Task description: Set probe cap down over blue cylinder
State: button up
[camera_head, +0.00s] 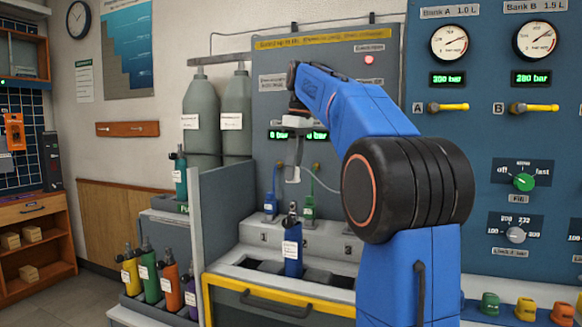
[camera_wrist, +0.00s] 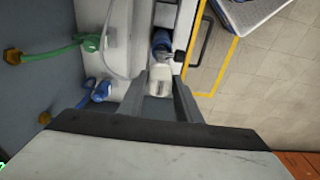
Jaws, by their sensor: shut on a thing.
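My gripper (camera_head: 294,166) is shut on the white probe cap (camera_head: 292,176), which hangs from the fingertips. In the wrist view the probe cap (camera_wrist: 160,82) shows between the two grey fingers (camera_wrist: 161,92). The blue cylinder (camera_head: 292,258), with a white label and a dark valve top, stands upright in the bench opening below the cap. In the head view a gap shows between the cap and the valve top. The blue cylinder (camera_wrist: 161,40) appears just beyond the cap in the wrist view. The cap's inside is hidden.
Blue (camera_head: 270,206) and green (camera_head: 309,206) connectors hang on hoses at the bench back. A yellow-edged drawer (camera_head: 262,305) is in front. A grey partition (camera_head: 226,225) stands left, beside a rack of coloured cylinders (camera_head: 150,275). Large grey tanks (camera_head: 201,120) stand behind.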

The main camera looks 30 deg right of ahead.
jog(key=shift+f, duration=2.15)
jog(key=shift+f, duration=1.9)
dwell(0.5)
jog(key=o, duration=1.2)
jog(key=shift+c, duration=0.2)
jog(key=r, duration=0.4)
jog(key=s+r, duration=0.1)
jog(key=r, duration=0.3)
jog(key=d+r, duration=0.1)
jog(key=r, duration=0.3)
jog(key=shift+s, duration=0.15)
jog(key=shift+f, duration=0.1)
